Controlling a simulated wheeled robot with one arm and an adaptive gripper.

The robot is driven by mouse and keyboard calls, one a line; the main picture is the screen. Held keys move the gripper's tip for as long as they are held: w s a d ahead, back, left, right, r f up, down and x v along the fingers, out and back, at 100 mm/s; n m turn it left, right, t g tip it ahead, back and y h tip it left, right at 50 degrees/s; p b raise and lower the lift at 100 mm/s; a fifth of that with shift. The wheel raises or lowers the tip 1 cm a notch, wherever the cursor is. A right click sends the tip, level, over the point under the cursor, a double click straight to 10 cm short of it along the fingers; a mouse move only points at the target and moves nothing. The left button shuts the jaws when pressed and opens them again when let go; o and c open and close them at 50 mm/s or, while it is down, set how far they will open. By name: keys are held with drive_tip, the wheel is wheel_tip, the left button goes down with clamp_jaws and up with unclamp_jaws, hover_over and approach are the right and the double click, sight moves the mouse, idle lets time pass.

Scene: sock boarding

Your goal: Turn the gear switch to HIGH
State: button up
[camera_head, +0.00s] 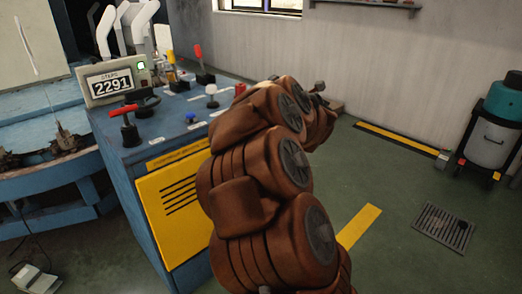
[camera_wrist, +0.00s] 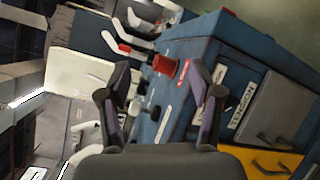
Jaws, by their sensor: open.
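The blue control console (camera_head: 128,165) stands at left centre with several controls on top. They include a red-handled T lever (camera_head: 124,122), a black handle (camera_head: 146,101), a grey-white knob (camera_head: 211,93), a red upright lever (camera_head: 199,56) and a blue button (camera_head: 191,118). I cannot tell which one is the gear switch, and no HIGH mark is readable. In the wrist view my gripper (camera_wrist: 160,64) is open and empty, its fingers pointing at the console. A red knob (camera_wrist: 165,65) shows between the fingertips, apart from them. In the head view my arm hides part of the console's right side.
A display box (camera_head: 112,82) reading 2291 stands on the console's left, near white curved forms (camera_head: 122,25). A round blue machine table (camera_head: 60,180) is at left. A teal-topped bin (camera_head: 490,130) and floor grate (camera_head: 443,228) are at right. Green floor between is clear.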

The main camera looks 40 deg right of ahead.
wheel_tip(320, 180, down, 17)
drive_tip(key=s+a+n+t+y+b, duration=0.2)
drive_tip(key=n+t+y+b, duration=0.1)
drive_tip(key=n+y+b, duration=0.55)
drive_tip(key=w+b, duration=0.2)
drive_tip(key=w, duration=0.6)
drive_tip(key=shift+d+r+n, duration=0.2)
drive_tip(key=shift+d+n, duration=0.15)
drive_tip(key=shift+n, duration=0.1)
drive_tip(key=shift+h, duration=0.25)
drive_tip(key=c, duration=1.1)
drive_tip(key=shift+c, duration=0.2)
